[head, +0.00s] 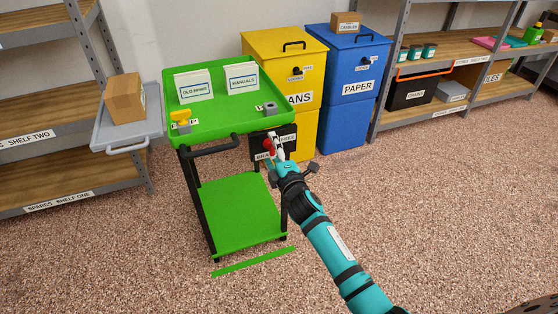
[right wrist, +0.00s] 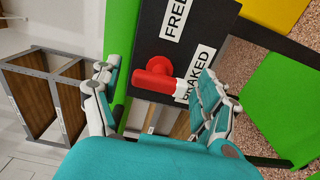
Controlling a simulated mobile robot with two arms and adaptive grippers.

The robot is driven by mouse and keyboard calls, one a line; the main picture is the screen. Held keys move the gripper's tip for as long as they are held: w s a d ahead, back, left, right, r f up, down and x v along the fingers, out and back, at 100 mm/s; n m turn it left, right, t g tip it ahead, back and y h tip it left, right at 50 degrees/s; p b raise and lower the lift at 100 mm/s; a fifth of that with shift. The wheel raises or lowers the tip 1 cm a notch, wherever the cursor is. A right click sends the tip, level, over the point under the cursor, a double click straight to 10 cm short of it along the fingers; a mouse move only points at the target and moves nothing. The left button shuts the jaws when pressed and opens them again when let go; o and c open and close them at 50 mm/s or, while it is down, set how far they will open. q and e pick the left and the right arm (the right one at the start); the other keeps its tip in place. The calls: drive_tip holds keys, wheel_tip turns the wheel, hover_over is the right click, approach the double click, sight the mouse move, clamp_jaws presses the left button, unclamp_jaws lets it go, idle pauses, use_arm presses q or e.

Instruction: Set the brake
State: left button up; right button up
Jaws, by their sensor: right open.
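The brake is a red lever (right wrist: 153,82) on a round red hub (right wrist: 158,64), mounted on a black panel (right wrist: 148,48). The panel carries a FREE label (right wrist: 176,16) and a BRAKED label (right wrist: 195,73). In the head view the panel (head: 257,142) hangs at the right side of the green cart (head: 160,84), with the red lever (head: 269,146) partly hidden by my gripper. My right gripper (head: 276,150) is open at the panel. In the right wrist view its fingers (right wrist: 158,78) stand on both sides of the lever; I cannot tell whether they touch it. My left gripper is not in view.
The cart top holds OLD NEWS (head: 194,86) and MANUALS (head: 242,79) holders, a yellow item (head: 181,116) and a grey item (head: 269,108). A yellow bin (head: 285,60) and a blue bin (head: 349,87) stand behind. Shelves flank both sides. The front floor is mostly clear.

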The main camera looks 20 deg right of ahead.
drive_tip(key=s, duration=1.1)
drive_tip(key=shift+s+d, duration=0.2)
drive_tip(key=shift+s, duration=0.05)
